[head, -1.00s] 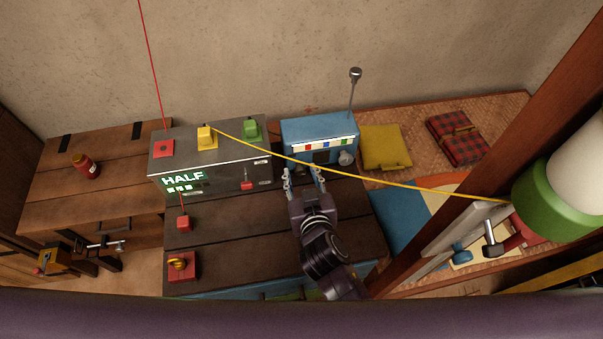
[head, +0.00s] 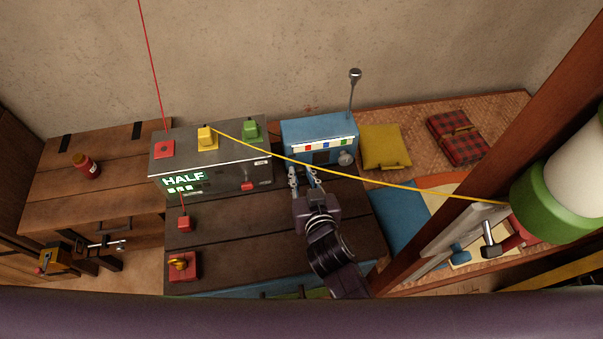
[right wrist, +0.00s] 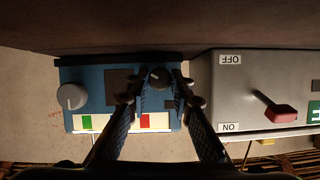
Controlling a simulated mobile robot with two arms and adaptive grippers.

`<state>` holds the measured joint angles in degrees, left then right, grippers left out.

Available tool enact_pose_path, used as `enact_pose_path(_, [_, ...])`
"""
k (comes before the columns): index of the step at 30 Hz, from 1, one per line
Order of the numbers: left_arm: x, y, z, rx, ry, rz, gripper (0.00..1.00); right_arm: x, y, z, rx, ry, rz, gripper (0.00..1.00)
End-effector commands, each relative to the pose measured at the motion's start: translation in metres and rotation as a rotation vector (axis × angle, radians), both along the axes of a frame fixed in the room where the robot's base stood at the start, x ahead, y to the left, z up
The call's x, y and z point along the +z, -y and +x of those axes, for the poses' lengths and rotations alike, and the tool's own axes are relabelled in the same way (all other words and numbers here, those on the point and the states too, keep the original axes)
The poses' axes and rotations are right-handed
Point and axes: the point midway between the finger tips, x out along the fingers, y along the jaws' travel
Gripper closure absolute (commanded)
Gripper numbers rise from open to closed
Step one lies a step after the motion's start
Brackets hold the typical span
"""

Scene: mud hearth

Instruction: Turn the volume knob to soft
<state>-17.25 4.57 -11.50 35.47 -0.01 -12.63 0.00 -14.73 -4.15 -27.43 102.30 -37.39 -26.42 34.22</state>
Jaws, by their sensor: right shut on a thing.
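The blue radio (head: 318,130) stands against the back of the dark wooden chest top, with a colour-striped band and an aerial. In the right wrist view the radio (right wrist: 110,110) appears upside down, with a large light grey knob (right wrist: 72,97) and a small dark knob (right wrist: 158,74) with a pale mark. My right gripper (head: 303,174) is at the radio's front left. In the wrist view its fingers (right wrist: 160,88) are closed around the dark knob, one on each side. I cannot read which knob is for volume. My left gripper is not in view.
A grey box (head: 212,170) reading HALF stands left of the radio, with a red lever (head: 247,186) near my gripper. A wooden post (head: 480,160) rises at right. The chest top's front middle is clear.

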Motion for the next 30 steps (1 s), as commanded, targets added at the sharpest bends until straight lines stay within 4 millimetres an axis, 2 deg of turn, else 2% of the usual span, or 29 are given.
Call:
enact_pose_path(1, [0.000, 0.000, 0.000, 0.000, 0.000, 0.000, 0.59, 0.000, 0.000, 0.000, 0.000, 0.000, 0.000, 1.00])
enact_pose_path(2, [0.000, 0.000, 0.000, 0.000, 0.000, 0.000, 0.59, 0.000, 0.000, 0.000, 0.000, 0.000, 0.000, 0.76])
enact_pose_path(6, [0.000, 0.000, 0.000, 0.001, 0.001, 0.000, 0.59, 0.000, 0.000, 0.000, 0.000, 0.000, -0.001, 0.61])
enact_pose_path(17, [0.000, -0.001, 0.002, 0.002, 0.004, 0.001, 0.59, 0.001, 0.001, -0.005, 0.000, -0.001, -0.001, 0.61])
enact_pose_path(20, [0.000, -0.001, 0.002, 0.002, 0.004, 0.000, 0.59, 0.006, 0.004, -0.017, 0.000, -0.002, 0.000, 0.61])
enact_pose_path(30, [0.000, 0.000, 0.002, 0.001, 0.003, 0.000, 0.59, 0.032, 0.018, -0.079, -0.001, -0.003, 0.001, 0.61])
